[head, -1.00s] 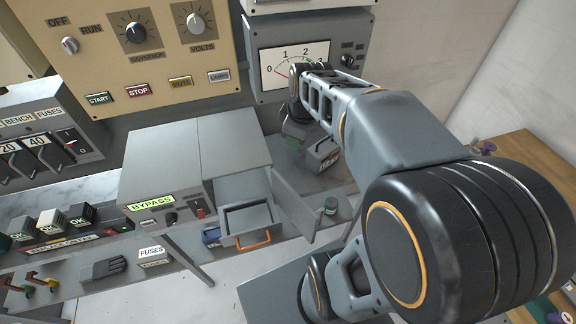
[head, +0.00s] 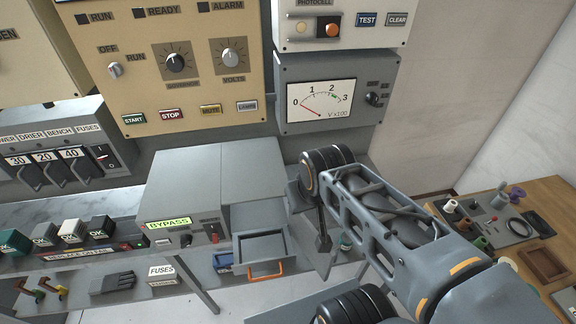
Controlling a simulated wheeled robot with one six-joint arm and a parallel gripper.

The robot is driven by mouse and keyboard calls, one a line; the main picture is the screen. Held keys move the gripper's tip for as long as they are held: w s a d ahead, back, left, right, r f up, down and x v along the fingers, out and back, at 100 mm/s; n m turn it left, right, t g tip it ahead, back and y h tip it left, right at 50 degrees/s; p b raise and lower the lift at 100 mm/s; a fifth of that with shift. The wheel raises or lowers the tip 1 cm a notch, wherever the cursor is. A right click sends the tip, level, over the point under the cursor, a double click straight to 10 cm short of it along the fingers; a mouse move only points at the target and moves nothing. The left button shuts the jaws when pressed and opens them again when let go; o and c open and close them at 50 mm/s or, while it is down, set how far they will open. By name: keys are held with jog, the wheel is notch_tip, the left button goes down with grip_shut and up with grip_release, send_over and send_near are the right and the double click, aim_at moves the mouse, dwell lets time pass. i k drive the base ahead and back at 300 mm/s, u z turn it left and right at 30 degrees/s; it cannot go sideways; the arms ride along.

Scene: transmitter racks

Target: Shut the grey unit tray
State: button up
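The grey unit (head: 180,210) stands on the bench with a lit BYPASS label on its front. Its grey tray (head: 262,248) sticks out at the front right, open and apparently empty. An orange handle (head: 265,269) is on the tray's front. My gripper (head: 323,248) hangs just right of the tray, pointing down, with a visible gap to the handle. It is dark and seen nearly edge-on, so its finger opening is unclear. I see nothing held in it. My arm hides part of the area right of the tray.
A fuses box (head: 162,272) and dark glove (head: 112,283) lie on the lower shelf at left. A wooden table (head: 520,262) with small parts is at right.

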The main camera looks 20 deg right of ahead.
aim_at(269, 247)
jog(key=z, duration=0.05)
jog(key=k, duration=0.5)
jog(key=z, duration=1.8)
jog(key=k, duration=1.4)
jog(key=u, duration=1.9)
jog(key=i, duration=0.5)
jog(key=z, duration=0.05)
